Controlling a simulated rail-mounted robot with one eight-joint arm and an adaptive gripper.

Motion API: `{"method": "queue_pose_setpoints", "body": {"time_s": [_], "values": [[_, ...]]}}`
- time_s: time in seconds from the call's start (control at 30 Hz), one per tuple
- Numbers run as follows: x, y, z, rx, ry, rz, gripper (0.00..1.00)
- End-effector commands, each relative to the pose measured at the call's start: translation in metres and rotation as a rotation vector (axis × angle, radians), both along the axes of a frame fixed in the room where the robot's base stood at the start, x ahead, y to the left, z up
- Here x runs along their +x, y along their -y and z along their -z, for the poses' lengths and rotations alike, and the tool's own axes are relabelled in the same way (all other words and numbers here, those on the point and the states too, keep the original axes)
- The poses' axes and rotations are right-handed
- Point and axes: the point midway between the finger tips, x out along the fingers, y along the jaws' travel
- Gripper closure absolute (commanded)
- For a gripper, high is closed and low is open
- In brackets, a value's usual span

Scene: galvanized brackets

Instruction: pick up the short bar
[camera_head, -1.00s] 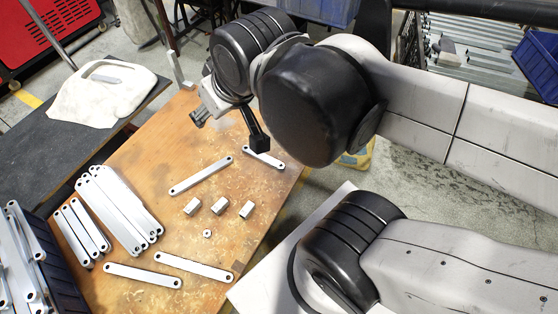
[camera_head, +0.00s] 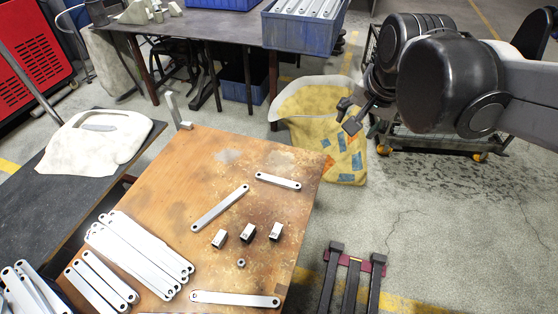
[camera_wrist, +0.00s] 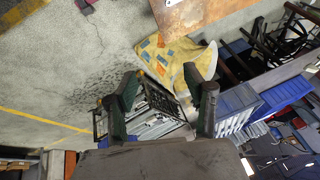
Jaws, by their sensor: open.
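A short bar (camera_head: 278,181), silver with a hole at each end, lies flat on the wooden table (camera_head: 200,165) near its far right corner. It is the shortest of the loose bars in the head view. My gripper (camera_head: 349,114) is open and empty, off the table's right side, in front of the yellow sack in the picture and apart from the bar. In the wrist view its two fingers (camera_wrist: 164,88) are spread with nothing between them.
A longer bar (camera_head: 220,208) and another bar (camera_head: 235,299) lie nearby, with several small blocks (camera_head: 248,232) and a ring (camera_head: 241,263). Stacked long bars (camera_head: 140,255) lie at left. An upright post (camera_head: 174,110) stands at the far edge. A yellow sack (camera_head: 335,135) stands beyond the table.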

Motion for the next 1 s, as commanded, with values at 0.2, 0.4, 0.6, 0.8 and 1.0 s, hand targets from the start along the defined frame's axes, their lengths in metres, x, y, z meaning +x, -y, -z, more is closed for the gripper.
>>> {"method": "queue_pose_setpoints", "body": {"time_s": [0.2, 0.4, 0.6, 0.8, 1.0], "values": [[0.057, -0.023, 0.028, 0.093, -0.079, 0.193, 0.52], [0.106, -0.046, 0.064, 0.164, -0.153, 0.382, 0.52], [0.151, -0.072, 0.111, 0.217, -0.223, 0.576, 0.52], [0.191, -0.100, 0.168, 0.254, -0.285, 0.776, 0.52], [0.224, -0.129, 0.236, 0.276, -0.339, 0.981, 0.52]]}}
